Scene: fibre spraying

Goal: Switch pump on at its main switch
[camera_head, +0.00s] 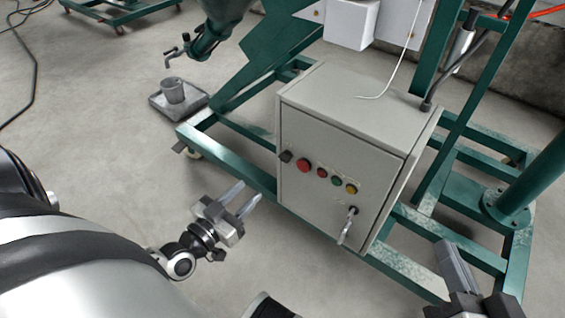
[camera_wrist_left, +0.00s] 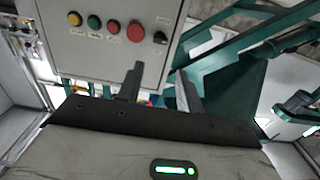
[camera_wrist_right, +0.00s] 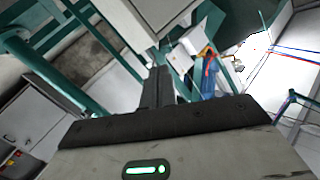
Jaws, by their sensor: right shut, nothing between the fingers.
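The pump's grey control box (camera_head: 330,140) stands on the green frame in the head view. Its front carries a black rotary switch (camera_head: 285,156) at the left, a red button (camera_head: 303,165), smaller red, green and yellow buttons, and a key-like handle (camera_head: 348,222) lower down. My left gripper (camera_head: 250,200) is open and empty, to the left of the box and below the black switch. In the left wrist view the black switch (camera_wrist_left: 160,38) shows beyond the fingers, apart from them. My right gripper (camera_head: 450,258) is shut and empty, to the right of the box's lower front.
The green frame (camera_head: 240,170) surrounds the box, with a beam close to my left gripper. A metal cup (camera_head: 173,90) stands on a tray (camera_head: 160,108) at the back left. The floor at the left is mostly clear.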

